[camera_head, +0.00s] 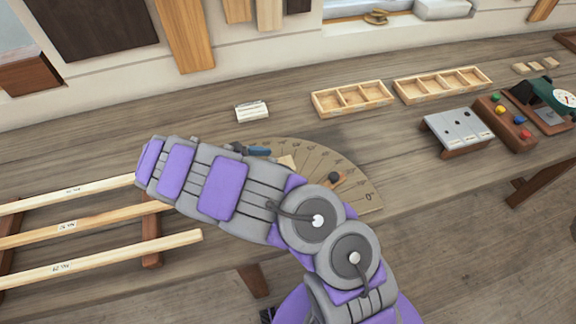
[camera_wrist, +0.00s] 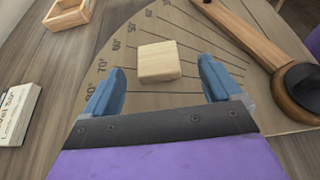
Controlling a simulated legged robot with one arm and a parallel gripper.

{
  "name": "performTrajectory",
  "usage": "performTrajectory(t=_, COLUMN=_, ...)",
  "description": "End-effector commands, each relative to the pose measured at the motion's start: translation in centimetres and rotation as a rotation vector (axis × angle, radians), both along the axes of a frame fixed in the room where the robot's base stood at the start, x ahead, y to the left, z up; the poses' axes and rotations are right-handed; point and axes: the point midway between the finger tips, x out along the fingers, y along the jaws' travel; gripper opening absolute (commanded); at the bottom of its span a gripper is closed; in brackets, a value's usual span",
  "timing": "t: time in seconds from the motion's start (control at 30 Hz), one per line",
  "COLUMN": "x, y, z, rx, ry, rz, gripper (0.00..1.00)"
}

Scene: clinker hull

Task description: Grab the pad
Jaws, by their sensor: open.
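A white pad with printed writing (camera_head: 252,111) lies on the bench behind the fan-shaped angle board (camera_head: 358,198). The pad also shows at the left edge of the wrist view (camera_wrist: 17,112), outside the fingers. My gripper (camera_wrist: 162,85), with blue fingers, is open over the board. A pale square wooden block (camera_wrist: 158,62) lies on the board, ahead of and between the fingertips, with no visible contact. In the head view, the block (camera_head: 287,161) is partly hidden by my arm, and a blue finger (camera_head: 258,151) shows beside it.
A wooden pointer with a dark knob (camera_wrist: 299,88) lies on the board, right of my fingers. Two compartment trays (camera_head: 352,98) stand along the back. A metal-topped stand (camera_head: 459,130) is farther right. Long labelled strips (camera_head: 75,227) rest on supports at left.

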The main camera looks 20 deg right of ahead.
Motion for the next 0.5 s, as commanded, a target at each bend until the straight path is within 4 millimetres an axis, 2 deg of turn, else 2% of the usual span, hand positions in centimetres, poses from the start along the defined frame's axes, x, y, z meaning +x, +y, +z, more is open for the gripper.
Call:
performTrajectory(t=0.17, x=0.1, y=-0.3, z=-0.4, rx=-0.004, ry=0.001, rz=0.001, gripper=0.92)
performTrajectory(t=0.5, x=0.4, y=-5.2, z=-2.2, rx=0.003, ry=0.002, rz=-0.002, gripper=0.92)
